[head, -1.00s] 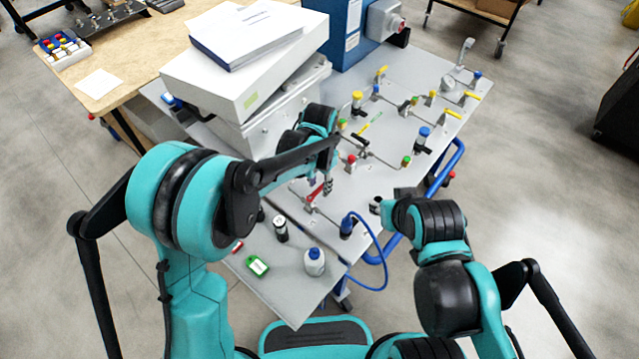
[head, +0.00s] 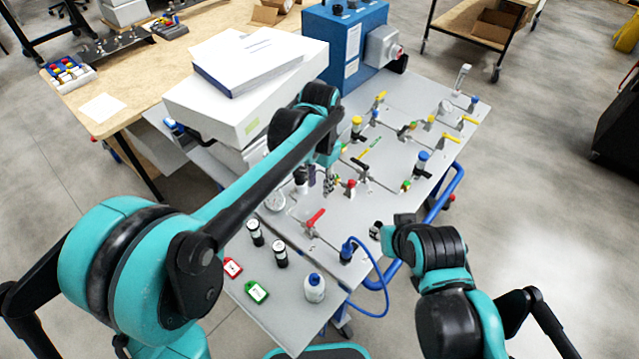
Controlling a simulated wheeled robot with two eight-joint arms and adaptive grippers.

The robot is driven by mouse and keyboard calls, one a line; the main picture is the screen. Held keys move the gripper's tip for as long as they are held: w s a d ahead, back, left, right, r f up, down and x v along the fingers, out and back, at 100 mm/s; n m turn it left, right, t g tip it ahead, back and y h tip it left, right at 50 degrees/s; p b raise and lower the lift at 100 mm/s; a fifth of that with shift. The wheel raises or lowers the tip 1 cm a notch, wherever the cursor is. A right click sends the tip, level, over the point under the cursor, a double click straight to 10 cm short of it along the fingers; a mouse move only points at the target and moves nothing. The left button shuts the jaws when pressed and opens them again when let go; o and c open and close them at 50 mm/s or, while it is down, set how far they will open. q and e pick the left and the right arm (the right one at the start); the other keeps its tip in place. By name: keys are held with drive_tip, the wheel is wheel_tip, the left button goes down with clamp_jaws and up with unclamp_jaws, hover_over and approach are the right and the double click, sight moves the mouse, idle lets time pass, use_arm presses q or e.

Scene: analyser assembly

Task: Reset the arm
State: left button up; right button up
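My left arm reaches in from the left over the grey panel table (head: 385,180). Its gripper (head: 319,182) points down above the panel, its fingers apart with nothing seen between them. A red-handled valve (head: 315,218) lies just below it, and a round gauge (head: 274,201) is to its left. My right arm is folded at the right front edge of the panel. Its gripper (head: 378,231) is mostly hidden by the wrist, so its fingers cannot be made out.
White boxes with a binder (head: 245,60) stand at the panel's back left, beside a blue analyser (head: 345,45). Several valves fill the panel. A blue hose (head: 378,290) loops over the edge.

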use_arm(q)
drive_tip(key=s+a+r+n+t, duration=0.2)
drive_tip(key=s+a, duration=0.2)
drive_tip(key=a, duration=0.3)
drive_tip(key=s+a+r+n+t, duration=0.2)
drive_tip(key=s+a+r+n, duration=0.15)
drive_tip(key=a, duration=0.35)
drive_tip(key=s+a+f+n+t, duration=0.3)
drive_tip(key=s+a, duration=0.5)
drive_tip(key=shift+s+f+n, duration=0.3)
drive_tip(key=shift+f+n, duration=0.05)
drive_tip(key=shift+f, duration=0.05)
drive_tip(key=shift+a, duration=0.1)
idle(0.7)
